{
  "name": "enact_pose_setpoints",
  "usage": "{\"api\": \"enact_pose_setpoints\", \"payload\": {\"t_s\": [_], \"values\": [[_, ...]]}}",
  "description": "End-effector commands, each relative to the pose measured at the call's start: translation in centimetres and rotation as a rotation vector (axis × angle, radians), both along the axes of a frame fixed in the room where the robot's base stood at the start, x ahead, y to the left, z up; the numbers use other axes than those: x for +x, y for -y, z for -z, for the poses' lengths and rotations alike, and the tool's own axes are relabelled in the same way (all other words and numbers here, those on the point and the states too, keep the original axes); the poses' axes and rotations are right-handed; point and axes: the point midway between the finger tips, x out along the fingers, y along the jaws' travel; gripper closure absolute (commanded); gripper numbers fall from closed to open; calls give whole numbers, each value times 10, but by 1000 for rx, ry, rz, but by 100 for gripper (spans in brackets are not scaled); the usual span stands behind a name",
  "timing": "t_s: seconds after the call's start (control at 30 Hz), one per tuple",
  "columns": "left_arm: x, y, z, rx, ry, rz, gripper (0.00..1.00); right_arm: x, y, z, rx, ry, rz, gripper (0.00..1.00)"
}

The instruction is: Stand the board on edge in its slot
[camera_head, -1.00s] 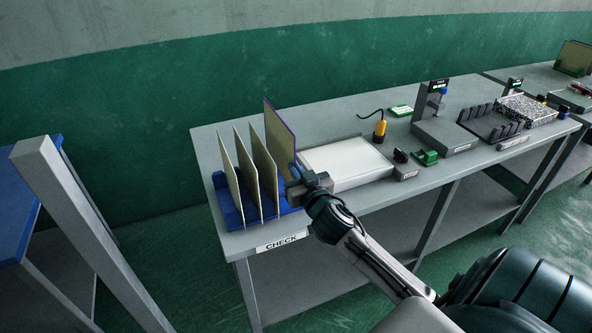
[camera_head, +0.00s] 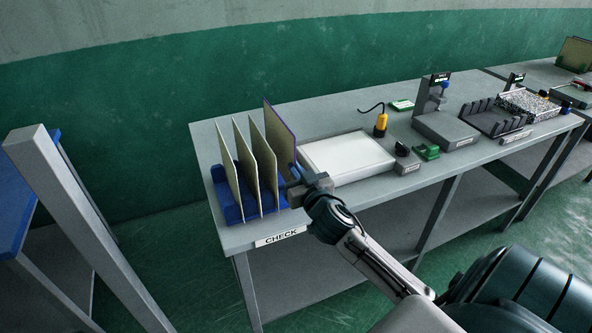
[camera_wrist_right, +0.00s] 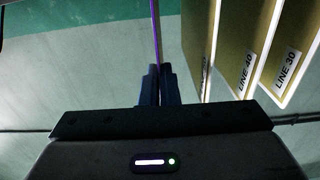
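The board (camera_head: 279,136) is a thin olive-tan panel with a purple edge. The board's lower edge is hidden behind the gripper. My left gripper is not in view.
The rack stands at the left end of a grey table (camera_head: 205,140) with a CHECK label. A white panel (camera_head: 350,158) lies close right of the board. Beyond are an orange-handled tool (camera_head: 380,124), a green block (camera_head: 428,152) and a grey stand (camera_head: 445,130). A grey post (camera_head: 75,220) stands left.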

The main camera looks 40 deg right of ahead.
Motion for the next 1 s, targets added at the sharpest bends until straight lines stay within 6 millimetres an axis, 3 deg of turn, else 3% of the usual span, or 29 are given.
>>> {"api": "enact_pose_setpoints", "payload": {"t_s": [1.0], "values": [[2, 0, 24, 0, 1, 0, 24, 0, 0, 28, 0, 1, -1, 100]]}}
